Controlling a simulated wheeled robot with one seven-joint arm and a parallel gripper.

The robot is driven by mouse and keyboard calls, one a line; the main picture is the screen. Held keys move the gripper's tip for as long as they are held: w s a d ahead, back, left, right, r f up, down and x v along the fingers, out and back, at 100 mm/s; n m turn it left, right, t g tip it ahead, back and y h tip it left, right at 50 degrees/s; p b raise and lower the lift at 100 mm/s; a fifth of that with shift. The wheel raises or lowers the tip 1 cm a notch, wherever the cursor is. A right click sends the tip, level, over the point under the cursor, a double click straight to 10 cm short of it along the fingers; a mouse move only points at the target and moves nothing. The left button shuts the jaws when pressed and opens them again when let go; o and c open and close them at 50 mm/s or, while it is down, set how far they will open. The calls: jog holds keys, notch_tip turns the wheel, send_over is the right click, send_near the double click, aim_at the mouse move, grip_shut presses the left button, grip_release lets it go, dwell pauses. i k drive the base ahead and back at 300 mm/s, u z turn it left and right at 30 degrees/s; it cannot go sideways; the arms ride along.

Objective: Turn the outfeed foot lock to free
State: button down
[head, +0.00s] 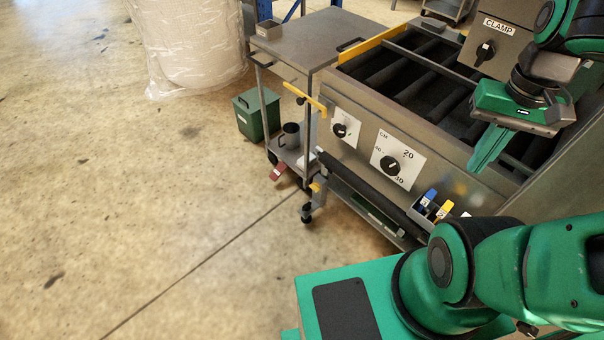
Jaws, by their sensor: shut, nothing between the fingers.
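My gripper (488,150) is green, points down and is shut and empty. It hangs over the right part of the roller machine (437,145), well to the right of the outfeed end. A small red pedal (278,172) sticks out low at the foot of the grey cart on the left; it looks like a foot lock, but I see no label on it. A small yellow piece (314,187) sits low by a caster at the machine's left corner. My gripper is far from both. The pedal's exact setting is too small to tell.
The grey cart (318,35) stands against the machine's left end, with a yellow bar (305,98) at its corner. A green bin (257,113) and a wrapped white roll (190,45) stand beyond. Dials (391,166) and a CLAMP knob (485,50) are on the machine. The floor at left is clear.

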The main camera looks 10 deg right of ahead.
aim_at(315, 186)
jog(key=i, duration=0.35)
jog(key=u, duration=0.05)
jog(key=k, duration=1.3)
jog(key=u, duration=0.45)
jog(key=i, duration=0.6)
jog(key=u, duration=0.6)
jog(key=i, duration=1.2)
jog(key=z, duration=0.45)
jog(key=i, duration=0.4)
jog(key=z, duration=0.35)
